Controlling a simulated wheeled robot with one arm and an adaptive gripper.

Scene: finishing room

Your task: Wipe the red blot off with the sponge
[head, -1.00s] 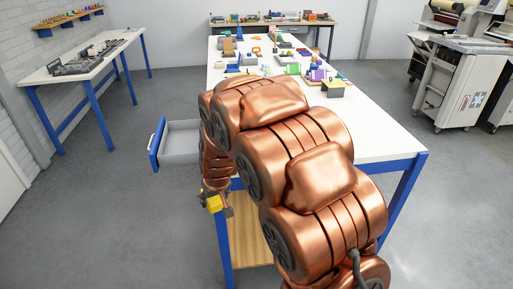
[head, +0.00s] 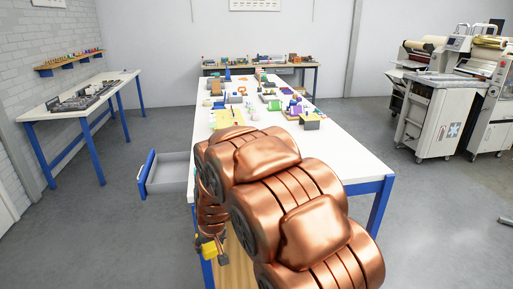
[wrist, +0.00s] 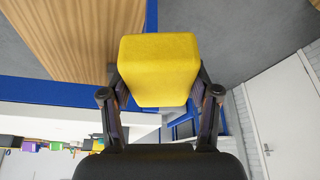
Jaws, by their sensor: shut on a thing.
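My gripper (wrist: 160,88) is shut on a yellow sponge (wrist: 160,60), a block with rounded edges held between the two fingers in the wrist view. In the head view the sponge (head: 208,248) hangs low, beside the near left edge of the white worktable (head: 345,162) and below its top. My copper arm hides much of the table's near part. I cannot make out a red blot for sure in either view.
An open grey drawer (head: 168,174) with a blue front sticks out left of the table. Tools and blocks, including a dark box (head: 310,122), crowd the tabletop's far half. A side bench (head: 110,92) stands left, machines (head: 440,112) right. Grey floor between is clear.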

